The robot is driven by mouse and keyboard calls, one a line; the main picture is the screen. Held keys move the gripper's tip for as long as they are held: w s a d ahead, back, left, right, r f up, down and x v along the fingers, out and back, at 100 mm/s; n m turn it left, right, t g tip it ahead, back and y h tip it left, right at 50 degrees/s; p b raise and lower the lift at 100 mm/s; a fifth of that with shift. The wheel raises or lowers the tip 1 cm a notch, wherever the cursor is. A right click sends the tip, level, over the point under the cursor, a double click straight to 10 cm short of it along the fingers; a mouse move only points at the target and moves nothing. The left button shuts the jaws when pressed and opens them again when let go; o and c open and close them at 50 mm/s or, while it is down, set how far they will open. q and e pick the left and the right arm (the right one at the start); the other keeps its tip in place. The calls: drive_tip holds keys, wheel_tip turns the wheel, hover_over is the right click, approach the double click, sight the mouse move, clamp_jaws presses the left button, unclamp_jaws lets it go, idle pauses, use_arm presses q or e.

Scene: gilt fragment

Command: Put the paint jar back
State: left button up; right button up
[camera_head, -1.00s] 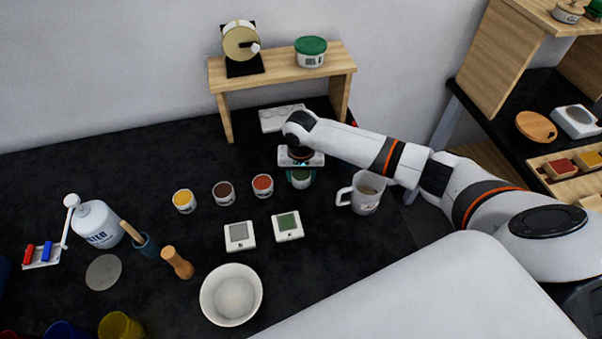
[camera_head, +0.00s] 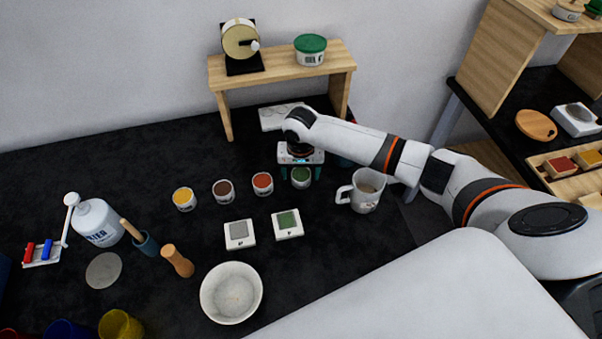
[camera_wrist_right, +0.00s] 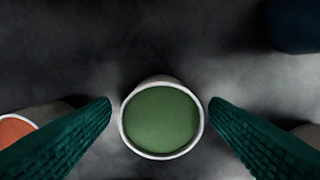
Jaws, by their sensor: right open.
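The paint jar with green paint (camera_head: 301,177) stands upright on the black table at the right end of a row of paint jars. It also shows from above in the right wrist view (camera_wrist_right: 160,120). My right gripper (camera_head: 300,172) is open over this jar. In the right wrist view its two teal fingers (camera_wrist_right: 160,104) are on either side of the jar, with a gap on each side. The yellow jar (camera_head: 184,199), brown jar (camera_head: 223,191) and orange jar (camera_head: 262,184) stand to its left. My left gripper is out of view.
A white mug (camera_head: 364,193) stands right of the green jar. Two square tiles (camera_head: 240,235) and a white bowl (camera_head: 231,293) are in front. A wooden shelf (camera_head: 275,73) with a green-lidded tub (camera_head: 310,50) stands behind. A dark object behind my gripper is mostly hidden.

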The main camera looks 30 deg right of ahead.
sight(301, 176)
wheel_tip(301, 176, up, 11)
drive_tip(key=b, duration=0.1)
drive_tip(key=shift+s+a, duration=0.2)
drive_tip(key=shift+s, duration=0.15)
idle(0.3)
